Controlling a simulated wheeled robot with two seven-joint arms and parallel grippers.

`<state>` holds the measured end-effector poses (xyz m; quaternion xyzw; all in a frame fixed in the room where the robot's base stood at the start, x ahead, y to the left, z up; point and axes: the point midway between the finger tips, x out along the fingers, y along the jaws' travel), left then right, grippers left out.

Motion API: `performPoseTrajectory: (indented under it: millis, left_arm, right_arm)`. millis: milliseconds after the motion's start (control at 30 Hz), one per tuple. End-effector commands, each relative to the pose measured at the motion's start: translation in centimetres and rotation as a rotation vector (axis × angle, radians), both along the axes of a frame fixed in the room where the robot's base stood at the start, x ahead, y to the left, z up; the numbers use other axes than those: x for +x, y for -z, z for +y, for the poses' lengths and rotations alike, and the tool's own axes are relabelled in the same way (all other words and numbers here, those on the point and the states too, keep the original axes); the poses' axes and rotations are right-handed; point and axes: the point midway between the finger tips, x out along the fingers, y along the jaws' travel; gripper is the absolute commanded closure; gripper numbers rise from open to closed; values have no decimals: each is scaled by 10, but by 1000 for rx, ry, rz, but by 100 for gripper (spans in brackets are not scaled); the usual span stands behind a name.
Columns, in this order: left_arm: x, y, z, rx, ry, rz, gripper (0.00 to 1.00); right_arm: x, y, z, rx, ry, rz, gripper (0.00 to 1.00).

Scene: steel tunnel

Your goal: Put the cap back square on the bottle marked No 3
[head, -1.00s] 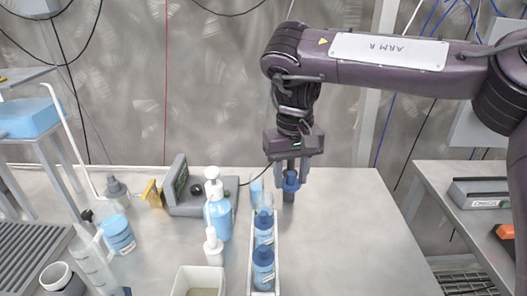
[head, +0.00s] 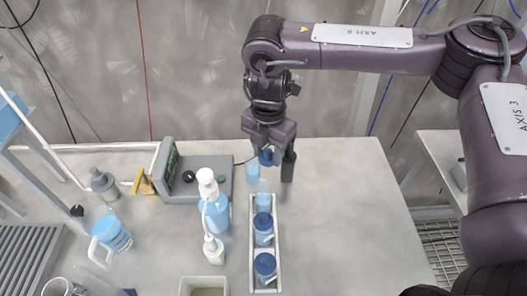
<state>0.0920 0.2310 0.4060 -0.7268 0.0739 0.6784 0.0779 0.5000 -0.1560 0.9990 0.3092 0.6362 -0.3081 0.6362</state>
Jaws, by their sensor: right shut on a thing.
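My right gripper (head: 276,165) is shut on a blue cap (head: 266,157), held in the air above the back end of a white rack (head: 278,245). The rack holds a row of blue bottles. The rearmost bottle (head: 263,202) has no cap and stands below and a little in front of the held cap, apart from it. The middle bottle (head: 264,238) and the front bottle (head: 265,280) wear blue caps. The bottle numbers are too small to read, so I cannot tell which is No 3. My left gripper is out of view.
A small pale-blue container (head: 253,173) stands behind the rack. A white-topped pump bottle (head: 216,215) and a small white bottle (head: 214,250) stand close on its left. A grey device (head: 205,182) is behind them. The table right of the rack is clear.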

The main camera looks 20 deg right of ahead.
Motion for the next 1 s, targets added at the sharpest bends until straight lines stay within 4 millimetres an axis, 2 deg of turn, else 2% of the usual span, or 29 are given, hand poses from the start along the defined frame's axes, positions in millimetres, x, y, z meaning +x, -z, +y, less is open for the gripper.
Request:
performPoseTrajectory:
  millis: [33,300,500,700,1000]
  left_arm:
    - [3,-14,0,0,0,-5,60]
    - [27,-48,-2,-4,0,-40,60]
    - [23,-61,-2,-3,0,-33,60]
    - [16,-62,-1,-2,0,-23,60]
    - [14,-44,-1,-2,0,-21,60]
  right_arm:
    - [-4,-4,3,2,-132,5,81]
    - [-21,-2,14,2,-882,3,81]
    - [-30,0,19,2,-1260,1,81]
    - [-33,3,21,1,-1404,0,81]
    - [-33,20,21,0,-1412,0,81]
